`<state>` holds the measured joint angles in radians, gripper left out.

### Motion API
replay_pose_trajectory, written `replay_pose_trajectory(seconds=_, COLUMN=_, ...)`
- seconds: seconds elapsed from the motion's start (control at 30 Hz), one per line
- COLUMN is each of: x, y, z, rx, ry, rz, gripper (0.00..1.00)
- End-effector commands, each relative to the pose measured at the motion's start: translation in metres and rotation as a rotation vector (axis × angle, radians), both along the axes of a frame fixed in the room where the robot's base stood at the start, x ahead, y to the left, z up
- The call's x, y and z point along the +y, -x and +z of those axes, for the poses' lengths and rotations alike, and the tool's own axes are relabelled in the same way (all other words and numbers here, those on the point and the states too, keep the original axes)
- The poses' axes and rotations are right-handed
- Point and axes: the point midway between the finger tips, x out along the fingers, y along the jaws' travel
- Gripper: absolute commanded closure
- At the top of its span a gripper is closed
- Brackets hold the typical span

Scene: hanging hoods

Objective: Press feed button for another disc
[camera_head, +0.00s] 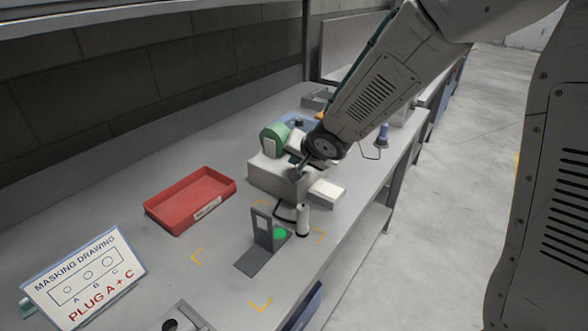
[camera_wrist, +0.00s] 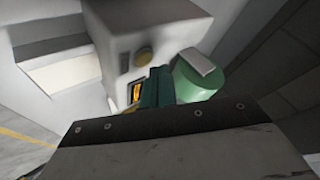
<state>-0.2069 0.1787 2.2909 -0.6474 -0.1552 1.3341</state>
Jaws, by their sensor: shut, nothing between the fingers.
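The dispenser, a pale box (camera_head: 268,180) with a green roll (camera_head: 275,136) at its back, stands on the bench. My gripper (camera_head: 297,174) is shut and empty, close in front of the dispenser. In the wrist view its teal fingers (camera_wrist: 155,88) point at the face near the label, below the button. I cannot tell whether they touch it. In the head view my arm hides part of the dispenser.
A dark bracket (camera_head: 262,230) with a bright green spot beside it and a pale cylinder (camera_head: 303,222) stand in front. A red tray (camera_head: 192,200) and a masking drawing sign (camera_head: 82,280) are left. A blue item (camera_head: 383,134) stands behind right. Bare bench lies between tray and bracket.

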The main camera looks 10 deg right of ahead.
Motion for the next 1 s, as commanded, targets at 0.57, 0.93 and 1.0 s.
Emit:
replay_pose_trajectory(seconds=0.57, x=0.0, y=-0.0001, z=-0.0065, rx=0.001, ry=0.0, rz=-0.001, gripper=1.0)
replay_pose_trajectory(seconds=0.93, x=0.0, y=-0.0001, z=-0.0107, rx=0.002, ry=0.0, rz=-0.001, gripper=1.0)
replay_pose_trajectory(seconds=1.0, x=0.0, y=-0.0001, z=-0.0115, rx=0.002, ry=-0.001, rz=-0.001, gripper=1.0)
